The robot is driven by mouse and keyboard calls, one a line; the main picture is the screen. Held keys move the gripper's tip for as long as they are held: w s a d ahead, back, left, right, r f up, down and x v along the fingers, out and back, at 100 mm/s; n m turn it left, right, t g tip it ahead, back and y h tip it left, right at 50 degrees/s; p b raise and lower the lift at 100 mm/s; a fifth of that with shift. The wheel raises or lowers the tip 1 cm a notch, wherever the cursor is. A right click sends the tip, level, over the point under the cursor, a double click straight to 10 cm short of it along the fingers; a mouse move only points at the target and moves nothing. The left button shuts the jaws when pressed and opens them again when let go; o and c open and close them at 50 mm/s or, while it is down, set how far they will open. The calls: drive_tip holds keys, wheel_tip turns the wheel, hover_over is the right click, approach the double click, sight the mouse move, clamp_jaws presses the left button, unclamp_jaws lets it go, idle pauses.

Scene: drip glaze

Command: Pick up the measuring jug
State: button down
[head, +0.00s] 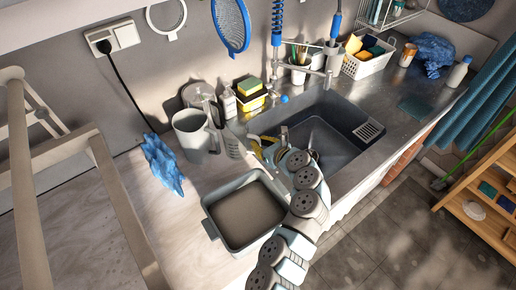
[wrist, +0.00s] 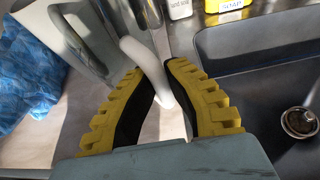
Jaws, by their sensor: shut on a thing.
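The measuring jug (head: 190,137) is a grey, upright vessel on the worktop left of the sink in the head view. Its shiny grey side (wrist: 72,42) shows at the upper left of the wrist view. My gripper (head: 260,146) reaches in from the right of the jug. In the wrist view, the yellow ribbed fingers of my gripper (wrist: 160,85) are closed in on a pale curved handle (wrist: 148,62), which appears to be the jug's.
A blue crumpled cloth (head: 162,165) lies left of the jug. A grey tray (head: 212,228) stands in front, and the dark sink (head: 335,125) is to the right. A soap bottle (head: 229,103) and a yellow container (head: 250,100) stand behind.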

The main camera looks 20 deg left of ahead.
wheel_tip(320, 180, up, 13)
drive_tip(key=p, duration=0.1)
drive_tip(key=s+d+r+m+t+h+p, duration=0.2)
drive_tip(key=s+d+r+p, duration=0.1)
drive_tip(key=s+d+p, duration=0.4)
drive_tip(key=s+d+r+m+t+h+p, duration=0.2)
drive_tip(key=s+d+p, duration=0.5)
drive_tip(key=d+p, duration=0.6)
wheel_tip(320, 180, up, 3)
drive_tip(key=shift+s+f+m+h+p, duration=0.25)
drive_tip(key=shift+m+h+p, duration=0.35)
drive_tip(key=shift+p, duration=0.6)
drive_tip(key=shift+r+y, duration=0.15)
drive_tip(key=shift+y, duration=0.15)
